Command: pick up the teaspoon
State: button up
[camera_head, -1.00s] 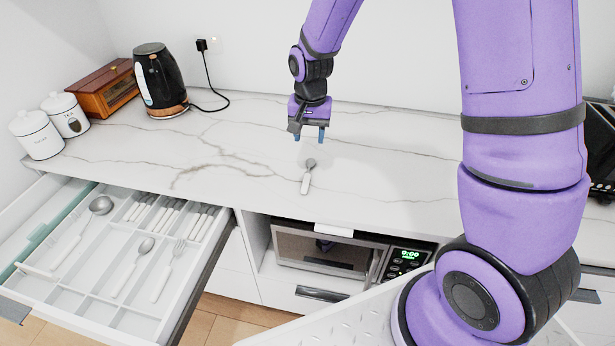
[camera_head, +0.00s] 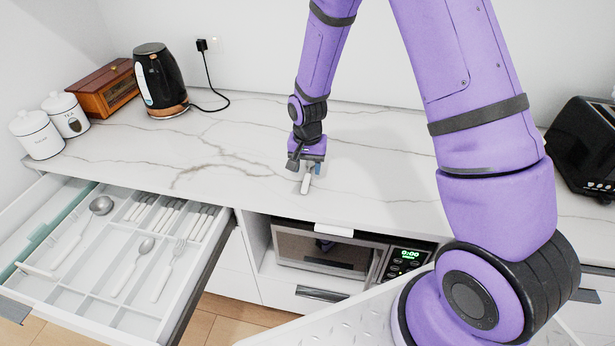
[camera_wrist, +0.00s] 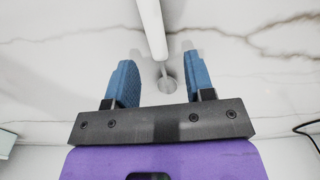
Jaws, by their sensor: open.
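The teaspoon (camera_head: 305,184) lies on the marble counter, its pale handle toward the front edge. Its bowl end is hidden behind my gripper (camera_head: 309,167) in the head view. In the wrist view the teaspoon (camera_wrist: 152,28) runs down between the two blue fingers, with its grey neck and part of its bowl showing between them. My gripper (camera_wrist: 160,80) is open and low over the counter, one finger on each side of the spoon. Neither finger appears to touch it.
An open drawer (camera_head: 178,318) with several pieces of cutlery is at the left front. A black kettle (camera_head: 160,80), white canisters (camera_head: 36,134) and a wooden box (camera_head: 105,88) stand at the back left. A toaster (camera_head: 585,148) is at the right. The counter (camera_head: 240,150) around the spoon is clear.

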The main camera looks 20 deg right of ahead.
aim_at(308, 175)
jog(key=shift+f, duration=1.3)
jog(key=shift+c, duration=0.2)
grip_shut()
jog(key=shift+r, duration=0.15)
